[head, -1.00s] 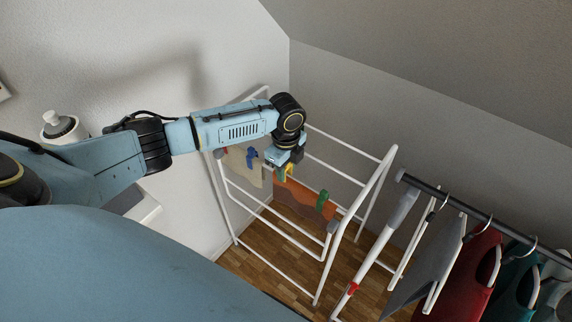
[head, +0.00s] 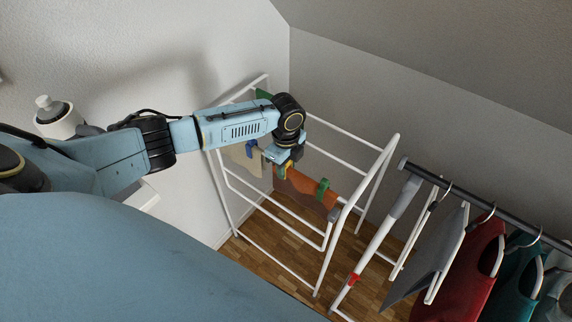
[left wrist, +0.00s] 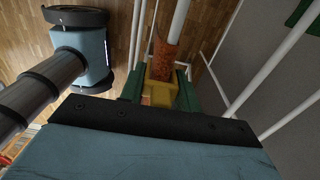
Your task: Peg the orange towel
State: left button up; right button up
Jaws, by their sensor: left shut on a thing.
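The orange towel (head: 306,188) hangs over a white bar of the drying rack. A green peg (head: 322,189) sits on the towel toward its right end. My left gripper (head: 283,165) is at the towel's left end, shut on a yellow peg. In the left wrist view, the yellow peg (left wrist: 160,88) is between the green fingertips of my left gripper (left wrist: 160,92), right at the towel (left wrist: 162,55) and bar. I cannot tell whether the peg grips the cloth. My right gripper is not in view.
The white drying rack (head: 361,189) has a beige cloth (head: 246,161) with a blue peg (head: 250,148), and a green cloth (head: 263,94) at the back. A clothes rail (head: 469,198) with hung garments stands at right. Walls close in behind the rack.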

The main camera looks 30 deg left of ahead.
pick_arm(q)
jog(key=o, duration=1)
jog(key=shift+o, duration=0.2)
notch_tip(320, 180, up, 13)
jog(key=shift+r+p, duration=0.2)
jog(key=shift+p, duration=0.25)
